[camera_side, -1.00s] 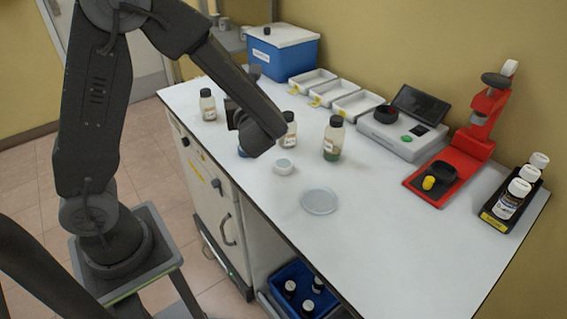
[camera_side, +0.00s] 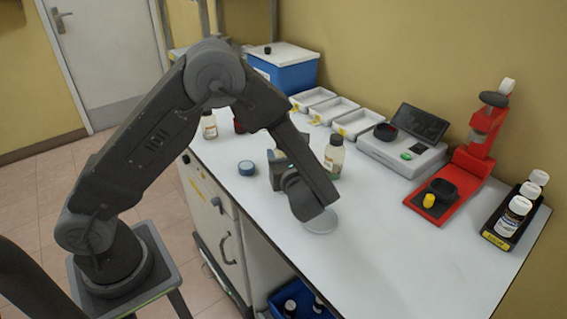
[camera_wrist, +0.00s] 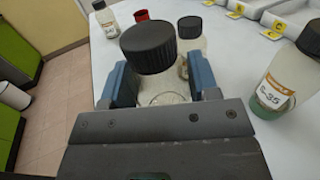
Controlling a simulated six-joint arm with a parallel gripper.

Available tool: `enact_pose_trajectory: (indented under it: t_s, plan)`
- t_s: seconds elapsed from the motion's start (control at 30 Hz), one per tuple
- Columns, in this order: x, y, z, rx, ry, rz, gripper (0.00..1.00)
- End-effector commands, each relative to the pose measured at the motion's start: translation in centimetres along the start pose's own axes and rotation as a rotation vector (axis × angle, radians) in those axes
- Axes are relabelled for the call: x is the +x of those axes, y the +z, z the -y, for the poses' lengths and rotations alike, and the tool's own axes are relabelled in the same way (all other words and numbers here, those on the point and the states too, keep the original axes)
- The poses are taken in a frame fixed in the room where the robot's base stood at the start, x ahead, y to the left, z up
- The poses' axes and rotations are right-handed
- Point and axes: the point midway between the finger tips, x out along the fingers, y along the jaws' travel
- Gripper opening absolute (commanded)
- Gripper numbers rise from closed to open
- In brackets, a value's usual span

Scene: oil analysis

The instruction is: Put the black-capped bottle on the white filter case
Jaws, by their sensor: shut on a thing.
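In the wrist view a clear bottle with a large black cap (camera_wrist: 148,46) stands between my two blue-grey fingers, and my gripper (camera_wrist: 160,80) is shut on it. In the side view my gripper (camera_side: 279,165) is low over the middle of the bench, and the arm hides most of the held bottle. The white filter case is not visible now; my gripper covers its area in the side view. I cannot tell whether the held bottle touches anything below.
A bottle with green liquid (camera_side: 334,158) stands close right of my gripper. Another black-capped bottle (camera_wrist: 191,42) stands just behind the held one. A blue round object (camera_side: 246,168) lies left, and a clear dish (camera_side: 321,221) is partly behind my arm.

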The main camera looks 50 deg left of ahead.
Motion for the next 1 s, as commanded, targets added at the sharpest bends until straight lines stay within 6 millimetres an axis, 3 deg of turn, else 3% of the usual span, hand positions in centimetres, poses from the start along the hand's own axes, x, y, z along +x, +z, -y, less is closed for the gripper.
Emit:
enact_pose_trajectory:
  t_s: [0.17, 0.57, 0.6, 0.83, 1.0]
  plan:
    - [0.0, -2.1, 0.0, 0.001, 0.0, 0.001, 0.28]
    - [0.0, -2.6, 0.0, -0.001, 0.0, 0.001, 0.28]
    - [0.0, -2.6, 0.0, -0.002, 0.0, 0.0, 0.58]
    - [0.0, -2.6, 0.0, -0.001, 0.0, 0.0, 0.8]
    - [0.0, -2.6, 0.0, -0.001, 0.0, 0.0, 0.81]
